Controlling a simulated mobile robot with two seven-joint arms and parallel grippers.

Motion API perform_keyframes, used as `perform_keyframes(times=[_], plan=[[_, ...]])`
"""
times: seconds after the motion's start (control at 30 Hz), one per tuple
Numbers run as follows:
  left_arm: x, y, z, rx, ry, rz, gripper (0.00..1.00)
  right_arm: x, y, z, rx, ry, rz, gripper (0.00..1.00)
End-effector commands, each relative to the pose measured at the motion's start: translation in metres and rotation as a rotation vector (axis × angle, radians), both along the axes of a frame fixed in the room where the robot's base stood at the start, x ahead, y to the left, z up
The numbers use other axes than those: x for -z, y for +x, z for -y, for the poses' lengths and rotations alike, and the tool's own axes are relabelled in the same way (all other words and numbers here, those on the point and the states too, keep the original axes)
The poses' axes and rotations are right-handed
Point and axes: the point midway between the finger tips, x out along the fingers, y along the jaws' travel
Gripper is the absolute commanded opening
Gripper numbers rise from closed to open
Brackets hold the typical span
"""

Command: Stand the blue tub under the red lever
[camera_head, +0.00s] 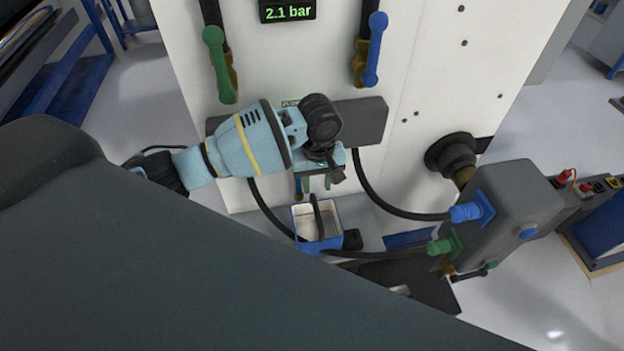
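A blue tub (331,243) with a pale inside stands low in front of the white panel, below my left gripper. A dark strip, perhaps a hose or handle, crosses its opening. My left gripper (335,174) is in front of the dark bar on the panel, its arm coming in from the left. It appears above the tub and apart from it. I cannot make out its fingers well enough to tell whether they are open or shut. I see no red lever; the gripper and arm hide part of the panel. My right gripper is not in view.
A green lever (219,66) and a blue lever (373,48) hang on the white panel (290,60). Black hoses run past the tub towards a grey box (520,205) at right. A large dark shape blocks the lower left.

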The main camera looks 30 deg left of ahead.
Motion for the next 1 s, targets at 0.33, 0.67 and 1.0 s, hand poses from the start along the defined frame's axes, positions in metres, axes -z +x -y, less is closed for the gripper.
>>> perform_keyframes(times=[0.33, 0.67, 1.0], plan=[[0.029, -0.012, 0.021, 0.079, -0.072, 0.035, 0.35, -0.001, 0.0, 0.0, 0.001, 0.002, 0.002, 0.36], [0.099, -0.054, 0.079, 0.314, -0.284, 0.26, 0.35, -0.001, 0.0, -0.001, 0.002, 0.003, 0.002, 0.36], [0.145, -0.112, 0.091, 0.47, -0.312, 0.564, 0.35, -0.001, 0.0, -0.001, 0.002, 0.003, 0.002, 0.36]])
